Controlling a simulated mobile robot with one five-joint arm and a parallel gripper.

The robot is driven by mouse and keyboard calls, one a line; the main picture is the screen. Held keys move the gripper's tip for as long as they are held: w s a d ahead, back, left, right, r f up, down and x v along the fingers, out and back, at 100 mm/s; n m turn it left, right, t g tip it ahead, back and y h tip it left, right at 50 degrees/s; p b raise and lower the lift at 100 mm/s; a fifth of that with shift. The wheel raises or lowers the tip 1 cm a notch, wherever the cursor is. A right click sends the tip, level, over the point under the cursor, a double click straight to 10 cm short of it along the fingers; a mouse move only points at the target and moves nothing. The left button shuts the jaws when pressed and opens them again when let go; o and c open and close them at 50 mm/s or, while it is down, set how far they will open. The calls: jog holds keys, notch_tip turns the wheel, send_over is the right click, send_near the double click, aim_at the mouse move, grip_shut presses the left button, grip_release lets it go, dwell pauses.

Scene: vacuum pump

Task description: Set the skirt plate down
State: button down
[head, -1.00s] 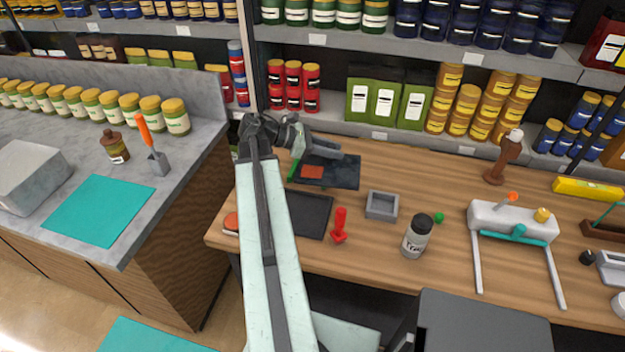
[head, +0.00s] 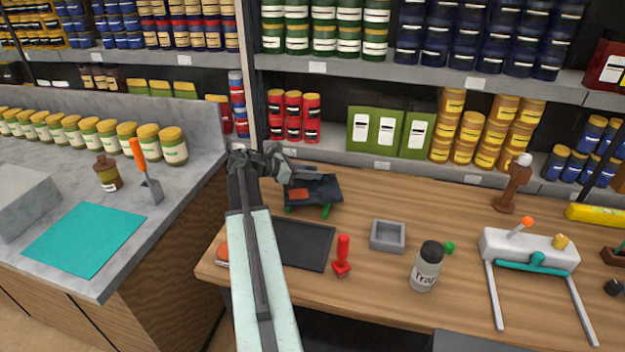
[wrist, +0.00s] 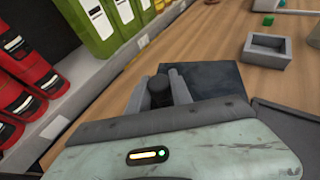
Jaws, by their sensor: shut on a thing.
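The dark flat plate with a red-orange patch, which I take to be the skirt plate (head: 322,187), is at the back left of the wooden bench. Green leg-like parts (head: 325,211) show below its near edge; I cannot tell whether they belong to it. My gripper (head: 303,171) is at the plate's far left side, with its fingers shut. In the wrist view, the fingers close around a dark rounded part (wrist: 158,88), and the plate (wrist: 208,78) extends beyond them. Whether its underside touches the bench is hidden.
A black tray (head: 303,243) lies in front of the plate. A red tool (head: 342,257), grey box (head: 388,236), jar (head: 427,268) and white device (head: 528,250) stand to the right. Shelves with green packages (head: 388,132) rise behind. Bare wood lies right of the plate.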

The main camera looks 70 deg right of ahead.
jog(key=shift+w+d, duration=0.2)
jog(key=shift+d, duration=0.35)
jog(key=shift+w+d, duration=0.15)
jog(key=shift+d, duration=0.35)
notch_tip(320, 180, down, 4)
jog(key=b, duration=0.4)
jog(key=shift+d, duration=0.1)
jog(key=shift+r, duration=0.15)
jog(key=c, duration=1.1)
grip_release()
jog(key=shift+c, duration=0.2)
jog(key=shift+r+p, duration=0.2)
jog(key=shift+p, duration=0.15)
jog(key=p+v, duration=0.4)
jog(key=v, duration=0.8)
jog(key=shift+f, duration=0.2)
